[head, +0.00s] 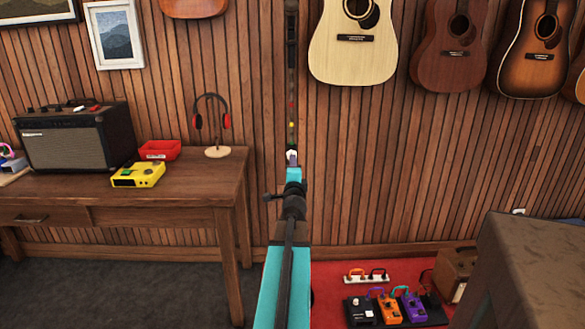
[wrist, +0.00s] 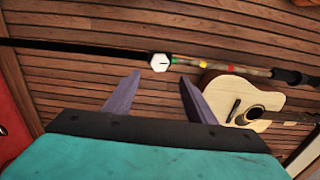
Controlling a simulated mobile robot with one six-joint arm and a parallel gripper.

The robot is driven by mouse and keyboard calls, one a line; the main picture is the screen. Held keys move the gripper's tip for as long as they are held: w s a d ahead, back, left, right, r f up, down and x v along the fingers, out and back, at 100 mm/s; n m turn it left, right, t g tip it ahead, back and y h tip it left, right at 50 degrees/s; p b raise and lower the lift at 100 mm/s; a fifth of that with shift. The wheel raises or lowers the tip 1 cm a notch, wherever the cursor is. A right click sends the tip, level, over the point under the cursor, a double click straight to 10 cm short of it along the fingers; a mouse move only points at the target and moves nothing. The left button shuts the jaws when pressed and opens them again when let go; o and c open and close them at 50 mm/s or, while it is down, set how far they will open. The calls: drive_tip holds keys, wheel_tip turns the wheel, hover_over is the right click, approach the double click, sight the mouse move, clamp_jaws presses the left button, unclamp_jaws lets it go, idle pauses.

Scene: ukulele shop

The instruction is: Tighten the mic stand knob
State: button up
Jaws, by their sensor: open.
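The mic stand (head: 291,65) is a thin dark upright pole in the head view, with coloured bands partway down. In the wrist view the stand (wrist: 80,50) runs across the top of the picture. Its knob (wrist: 160,62) shows there as a white hexagonal face with a short dark line. My gripper (wrist: 160,80) is open, with its two grey-purple fingers apart and nothing between them. The knob lies just beyond the fingertips, roughly centred between them. In the head view my gripper (head: 291,160) is at the pole, and my arm hides the stand's lower part.
Guitars (head: 352,45) hang behind. Pedals (head: 388,308) stand on a red rug, and a large dark box (head: 530,275) is at right.

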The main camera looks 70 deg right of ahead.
drive_tip(key=shift+v, duration=1.65)
drive_tip(key=shift+s, duration=0.1)
